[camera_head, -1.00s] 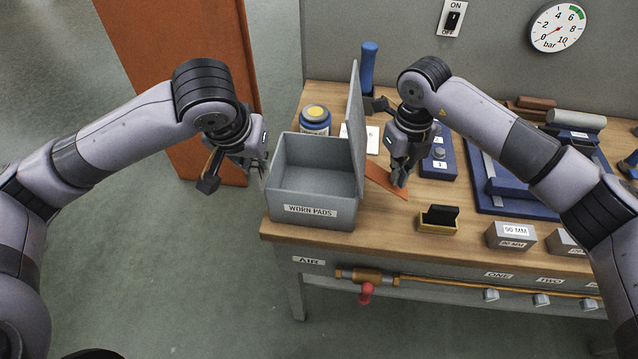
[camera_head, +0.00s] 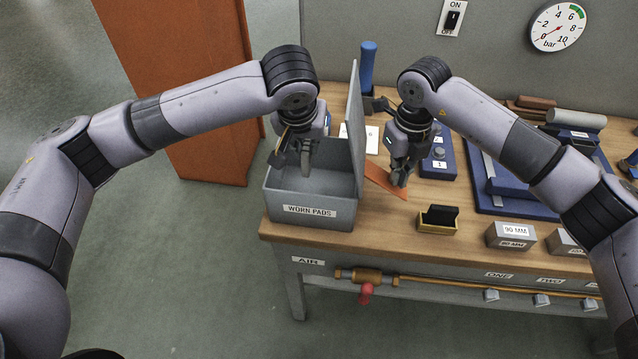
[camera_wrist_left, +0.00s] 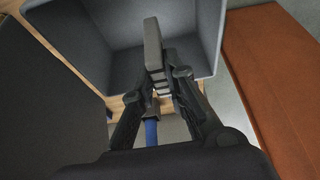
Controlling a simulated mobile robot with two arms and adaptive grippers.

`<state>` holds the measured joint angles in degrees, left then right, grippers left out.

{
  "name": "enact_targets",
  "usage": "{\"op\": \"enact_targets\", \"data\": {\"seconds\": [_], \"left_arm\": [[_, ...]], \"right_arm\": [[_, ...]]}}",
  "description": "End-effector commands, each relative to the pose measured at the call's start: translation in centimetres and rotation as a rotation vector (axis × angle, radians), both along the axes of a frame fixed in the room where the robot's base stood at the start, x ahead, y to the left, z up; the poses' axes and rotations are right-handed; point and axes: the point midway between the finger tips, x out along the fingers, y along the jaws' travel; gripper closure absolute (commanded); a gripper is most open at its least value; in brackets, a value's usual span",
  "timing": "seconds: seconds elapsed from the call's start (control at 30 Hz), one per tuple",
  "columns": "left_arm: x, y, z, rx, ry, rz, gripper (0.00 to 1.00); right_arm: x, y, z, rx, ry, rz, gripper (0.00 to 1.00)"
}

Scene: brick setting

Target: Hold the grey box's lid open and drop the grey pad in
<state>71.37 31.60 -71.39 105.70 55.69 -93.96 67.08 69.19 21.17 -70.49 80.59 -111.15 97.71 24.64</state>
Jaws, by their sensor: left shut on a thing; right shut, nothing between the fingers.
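The grey box (camera_head: 310,198), labelled WORN PADS, stands at the table's left front corner. Its lid (camera_head: 355,125) stands upright along the right side. My left gripper (camera_head: 306,168) is over the box opening, and its left wrist view (camera_wrist_left: 156,80) shows it shut on the grey pad (camera_wrist_left: 153,42). The pad appears over the box's interior (camera_wrist_left: 110,22); in the head view it is hard to make out. My right gripper (camera_head: 400,182) is shut and empty, low on the right side of the lid, apparently apart from it.
An orange flat piece (camera_head: 384,180) lies between the lid and my right gripper. A yellow holder with a black block (camera_head: 438,218) and a grey 90 MM block (camera_head: 510,234) stand to the right. A blue-handled tool (camera_head: 368,68) is behind the lid. An orange cabinet (camera_head: 205,160) stands left.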

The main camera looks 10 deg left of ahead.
Motion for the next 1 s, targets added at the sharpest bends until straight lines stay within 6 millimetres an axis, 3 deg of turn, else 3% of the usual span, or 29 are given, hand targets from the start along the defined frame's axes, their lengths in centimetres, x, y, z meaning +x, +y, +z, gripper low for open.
{"op": "enact_targets", "data": {"seconds": [0.37, 0.4, 0.73, 1.0], "left_arm": [[0.02, 0.03, -0.66, -0.001, -0.001, 0.001, 1.0], [0.02, 0.03, -0.66, -0.001, -0.001, 0.001, 0.87], [0.01, 0.04, -0.66, 0.0, -0.001, 0.0, 0.65], [-0.01, 0.04, -0.68, 0.0, 0.0, 0.0, 0.64]], "right_arm": [[-0.02, 0.03, -0.02, 0.0, 0.0, 0.001, 1.0], [-0.02, 0.03, -0.02, 0.0, 0.0, 0.001, 1.0], [-0.02, 0.03, -0.02, 0.0, 0.0, 0.001, 1.0], [-0.02, 0.03, -0.02, 0.0, 0.0, 0.001, 1.0]]}}
